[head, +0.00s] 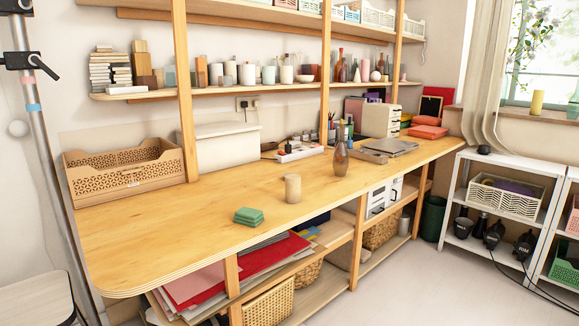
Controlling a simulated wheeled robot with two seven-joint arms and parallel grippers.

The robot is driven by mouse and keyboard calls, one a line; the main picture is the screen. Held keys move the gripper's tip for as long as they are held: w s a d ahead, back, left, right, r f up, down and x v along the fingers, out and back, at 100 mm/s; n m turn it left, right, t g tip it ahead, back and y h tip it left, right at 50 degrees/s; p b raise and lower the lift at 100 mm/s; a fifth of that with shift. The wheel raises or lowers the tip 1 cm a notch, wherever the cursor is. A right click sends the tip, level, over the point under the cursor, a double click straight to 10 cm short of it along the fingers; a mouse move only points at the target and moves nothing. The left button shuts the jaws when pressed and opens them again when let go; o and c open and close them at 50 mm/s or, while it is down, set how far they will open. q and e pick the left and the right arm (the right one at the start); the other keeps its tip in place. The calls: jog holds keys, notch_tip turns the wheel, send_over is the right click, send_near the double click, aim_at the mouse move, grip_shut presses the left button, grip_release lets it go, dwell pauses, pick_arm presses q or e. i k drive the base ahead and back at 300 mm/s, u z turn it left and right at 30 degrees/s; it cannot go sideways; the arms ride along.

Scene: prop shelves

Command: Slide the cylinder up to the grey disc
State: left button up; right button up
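A beige cylinder (292,188) stands upright on the wooden table (190,225), a little back from its front edge. I cannot make out a grey disc on the table in the head view. Neither of my grippers is in view.
A stack of green pads (248,215) lies left of the cylinder, nearer the front edge. A brown bottle (341,163) stands to its right. A grey laptop-like slab (390,146) lies farther right, and a tan perforated crate (125,175) is at the back left. The left tabletop is clear.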

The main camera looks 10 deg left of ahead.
aim_at(292, 181)
jog(key=u, duration=0.25)
jog(key=i, duration=1.05)
jog(key=z, duration=0.65)
